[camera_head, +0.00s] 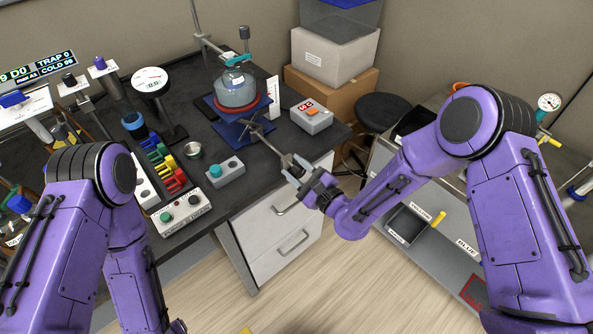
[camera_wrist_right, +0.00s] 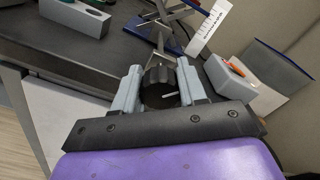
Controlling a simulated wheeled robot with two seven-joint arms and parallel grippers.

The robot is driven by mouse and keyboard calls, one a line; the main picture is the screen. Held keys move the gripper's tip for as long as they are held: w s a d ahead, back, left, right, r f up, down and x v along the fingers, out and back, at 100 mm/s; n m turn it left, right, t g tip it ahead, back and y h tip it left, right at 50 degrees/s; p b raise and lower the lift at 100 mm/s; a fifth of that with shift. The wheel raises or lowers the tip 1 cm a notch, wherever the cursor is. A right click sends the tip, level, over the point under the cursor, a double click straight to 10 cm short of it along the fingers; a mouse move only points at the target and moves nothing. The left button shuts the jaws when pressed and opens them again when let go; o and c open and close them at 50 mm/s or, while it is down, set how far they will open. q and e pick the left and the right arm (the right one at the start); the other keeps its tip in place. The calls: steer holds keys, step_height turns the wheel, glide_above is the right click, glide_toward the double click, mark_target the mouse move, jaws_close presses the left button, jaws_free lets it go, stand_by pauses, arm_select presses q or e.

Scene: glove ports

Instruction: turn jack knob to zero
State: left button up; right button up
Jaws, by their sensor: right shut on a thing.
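The lab jack (camera_head: 255,125) stands on the dark bench with blue plates and crossed metal arms. A glass vessel (camera_head: 236,88) sits on its raised top. A rod runs from the jack toward the bench's front edge. My right gripper (camera_head: 295,167) is at the rod's near end. In the right wrist view, my right gripper (camera_wrist_right: 160,84) is shut on the black jack knob (camera_wrist_right: 160,88), with a finger on each side. A pale pointer mark shows on the knob's face. My left arm is at the left, but its gripper is out of view.
A white scale strip (camera_head: 273,97) stands beside the jack. A grey box with an orange switch (camera_head: 312,117) is to its right. A grey box with a teal button (camera_head: 225,172) lies near the front edge. White drawers (camera_head: 285,220) are below.

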stand_by(0.3)
steer(key=o, duration=1)
steer(key=shift+o, duration=0.2)
steer(key=shift+s, duration=0.1)
